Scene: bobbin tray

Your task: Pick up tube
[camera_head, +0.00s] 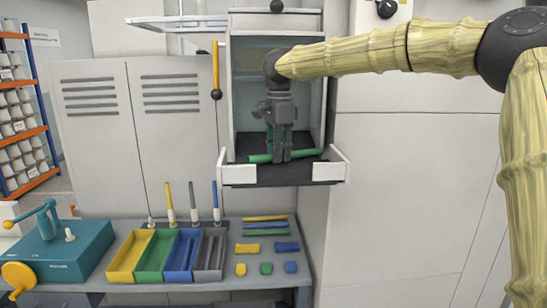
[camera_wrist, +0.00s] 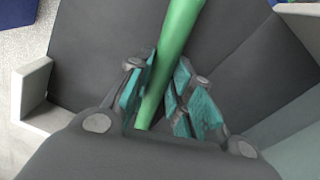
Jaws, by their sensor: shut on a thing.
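A green tube (camera_head: 308,153) lies across the dark floor of a cabinet opening in the head view, with its left end near the opening's left side. My gripper (camera_head: 281,157) reaches down into the opening from above and is shut on the tube. In the wrist view the green tube (camera_wrist: 170,60) runs from the top edge down between the teal finger pads of my gripper (camera_wrist: 160,95). I cannot tell whether the tube is touching the floor of the opening.
The opening's dark tray (camera_head: 250,175) has white corner pieces at its front. Below left, a bench (camera_head: 220,284) holds coloured bins (camera_head: 131,256), upright rods, loose tubes and small blocks. A teal machine (camera_head: 70,255) stands at the bench's left. Cabinet walls stand close around my gripper.

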